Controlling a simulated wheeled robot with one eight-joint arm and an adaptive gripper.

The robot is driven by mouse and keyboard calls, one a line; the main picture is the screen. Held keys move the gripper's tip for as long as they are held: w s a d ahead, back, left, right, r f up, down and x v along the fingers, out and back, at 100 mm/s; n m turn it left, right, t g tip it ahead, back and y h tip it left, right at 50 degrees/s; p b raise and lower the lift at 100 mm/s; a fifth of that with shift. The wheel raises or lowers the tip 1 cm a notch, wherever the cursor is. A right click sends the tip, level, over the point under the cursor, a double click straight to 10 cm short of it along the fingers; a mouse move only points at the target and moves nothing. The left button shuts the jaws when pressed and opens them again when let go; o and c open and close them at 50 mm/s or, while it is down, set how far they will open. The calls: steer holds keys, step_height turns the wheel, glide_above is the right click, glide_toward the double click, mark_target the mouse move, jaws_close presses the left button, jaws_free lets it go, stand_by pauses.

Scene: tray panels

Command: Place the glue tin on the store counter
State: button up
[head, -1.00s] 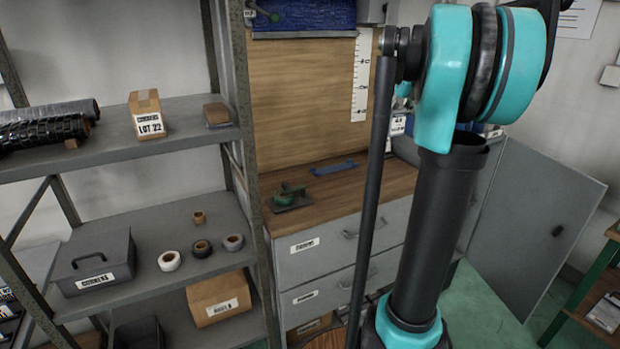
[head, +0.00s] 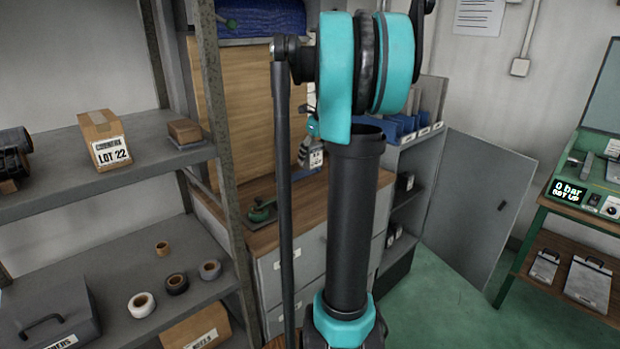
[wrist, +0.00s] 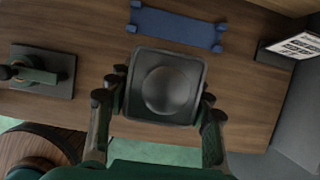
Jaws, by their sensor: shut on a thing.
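My gripper (wrist: 157,115) is shut on a dark grey square tin with a round raised lid (wrist: 168,88), which I take to be the glue tin. The fingers sit on its left and right sides. In the wrist view the tin is over a brown wooden counter top (wrist: 95,30); I cannot tell the height between them. In the head view this wooden top (head: 286,185) lies over grey drawers, partly behind my arm. The gripper and tin cannot be made out there.
A blue bracket-like piece (wrist: 178,27) lies on the wood beyond the tin. A green tool on a dark plate (wrist: 42,72) is at left, a label card holder (wrist: 290,48) at right. In the head view, shelving (head: 130,240) stands left and an open grey cabinet door (head: 480,205) right.

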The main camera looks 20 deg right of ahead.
steer(key=shift+f, duration=4.25)
steer(key=o, duration=1.4)
steer(key=shift+o, duration=0.2)
steer(key=v, duration=1.2)
steer(key=shift+w+r, duration=0.1)
